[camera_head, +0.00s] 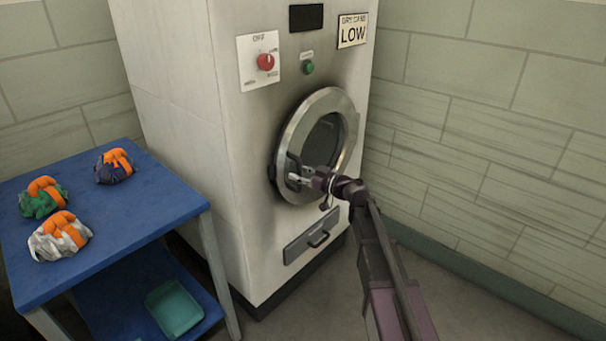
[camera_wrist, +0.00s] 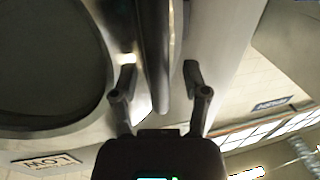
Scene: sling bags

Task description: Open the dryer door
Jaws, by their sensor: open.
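The dryer (camera_head: 190,130) is a tall white machine with a round door (camera_head: 340,98) that has a wide metal ring and dark glass. The door looks closed against the front. A handle sits at the door's left edge, partly hidden by my gripper (camera_head: 299,178), which is at the lower left of the ring. In the wrist view my gripper (camera_wrist: 160,76) is open, with its two dark fingers on either side of a long grey bar (camera_wrist: 153,45) that looks like the handle. I cannot tell whether a finger touches it. The dark door glass (camera_wrist: 45,60) fills the left.
A blue table (camera_head: 120,220) stands left of the dryer with several orange-strapped bags (camera_head: 60,236) on top and a teal tray (camera_head: 174,308) on its lower shelf. A drawer (camera_head: 312,237) is below the door. A tiled wall (camera_head: 490,130) is at the right.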

